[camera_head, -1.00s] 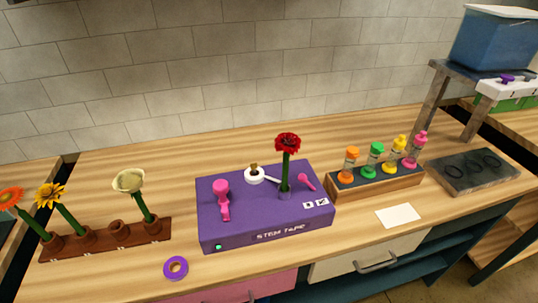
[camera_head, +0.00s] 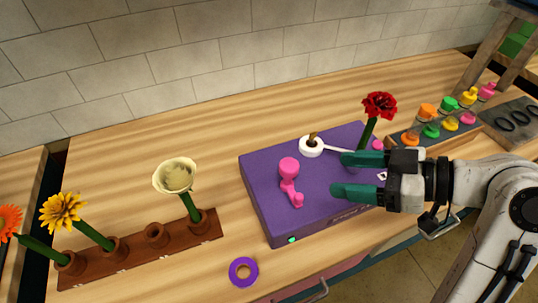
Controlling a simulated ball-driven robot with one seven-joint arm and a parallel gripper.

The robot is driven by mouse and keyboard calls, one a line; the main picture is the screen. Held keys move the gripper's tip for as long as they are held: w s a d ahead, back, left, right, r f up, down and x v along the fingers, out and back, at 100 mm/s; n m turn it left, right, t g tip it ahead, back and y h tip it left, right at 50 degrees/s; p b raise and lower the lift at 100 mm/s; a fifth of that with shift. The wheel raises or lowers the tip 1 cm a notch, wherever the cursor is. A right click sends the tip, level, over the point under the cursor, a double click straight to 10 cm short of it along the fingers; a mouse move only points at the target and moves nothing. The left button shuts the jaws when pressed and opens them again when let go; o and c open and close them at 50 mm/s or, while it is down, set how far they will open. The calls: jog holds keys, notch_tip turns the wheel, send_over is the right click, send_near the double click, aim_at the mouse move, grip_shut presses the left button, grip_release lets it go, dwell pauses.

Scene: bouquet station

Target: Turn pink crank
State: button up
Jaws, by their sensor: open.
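The pink crank (camera_head: 289,172) sits on the left part of the top of the purple stem tape box (camera_head: 262,186). Its round knob is toward the back and its arm points toward the front. My gripper (camera_head: 345,174) reaches in from the right above the box, its two green fingers spread apart and empty. The fingertips are to the right of the crank and do not touch it in this view. A red flower (camera_head: 380,106) stands in the box behind my gripper.
A white tape roll (camera_head: 312,147) is on the box behind the crank. A wooden flower rack (camera_head: 135,250) is at left, a purple tape ring (camera_head: 243,272) in front. Colored bottles (camera_head: 450,116) stand at right. Bare counter lies between rack and box.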

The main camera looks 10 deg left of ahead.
aim_at(293, 165)
jog(key=shift+n, duration=0.3)
jog(key=x, duration=0.3)
jog(key=r+x, duration=0.1)
jog(key=x, duration=0.3)
jog(key=p+x, duration=0.1)
jog(key=x, duration=0.3)
jog(key=shift+a+r, duration=0.15)
jog(key=shift+a, duration=0.35)
jog(key=shift+c, duration=0.4)
jog(key=c, duration=0.9)
